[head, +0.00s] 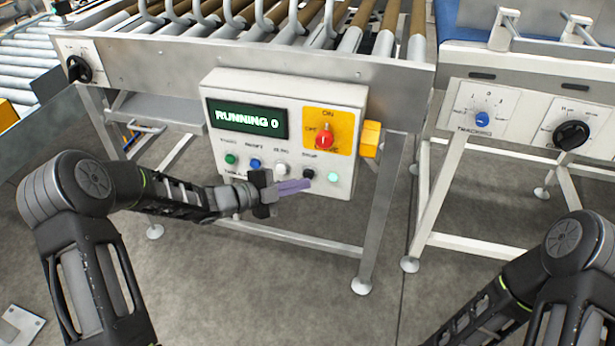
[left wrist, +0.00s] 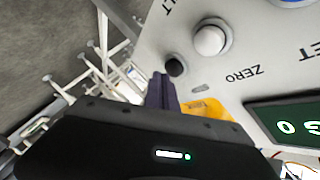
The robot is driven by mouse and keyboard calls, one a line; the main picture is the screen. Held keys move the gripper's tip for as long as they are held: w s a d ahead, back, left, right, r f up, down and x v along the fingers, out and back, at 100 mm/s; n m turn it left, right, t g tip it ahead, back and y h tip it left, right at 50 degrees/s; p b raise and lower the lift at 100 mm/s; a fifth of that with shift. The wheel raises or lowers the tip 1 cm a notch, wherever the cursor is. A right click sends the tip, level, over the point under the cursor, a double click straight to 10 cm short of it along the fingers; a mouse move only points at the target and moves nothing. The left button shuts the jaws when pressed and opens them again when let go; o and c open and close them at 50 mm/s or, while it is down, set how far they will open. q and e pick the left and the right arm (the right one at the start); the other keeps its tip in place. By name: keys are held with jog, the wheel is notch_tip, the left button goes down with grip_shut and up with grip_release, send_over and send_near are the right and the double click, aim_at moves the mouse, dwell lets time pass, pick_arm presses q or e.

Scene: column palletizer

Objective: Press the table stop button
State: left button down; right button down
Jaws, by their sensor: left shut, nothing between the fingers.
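A white control box (head: 225,90) hangs on the front of the roller table, with a lit display (head: 246,121) reading "RUNNING 0". Below it is a row of buttons: green (head: 231,159), blue (head: 255,164), white (head: 282,169) and black (head: 309,174). The small label above the black button seems to read "STOP". My left gripper (head: 306,184) is shut and empty, with its purple fingertips just below the black button. In the left wrist view the fingertips (left wrist: 160,84) are close to the black button (left wrist: 174,67); I cannot tell whether they touch. My right gripper is out of view.
A red rotary switch (head: 323,137) on a yellow plate and a pale green lamp (head: 332,177) are on the same box. A yellow block (head: 370,138) sticks out at its right side. A second table with a tracking dial (head: 481,119) stands to the right.

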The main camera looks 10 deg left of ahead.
pick_arm(q)
jog(key=shift+w, duration=0.6)
dwell(0.7)
jog(key=shift+s, duration=0.95)
jog(key=s, duration=0.5)
jog(key=shift+a, duration=0.2)
dwell(1.0)
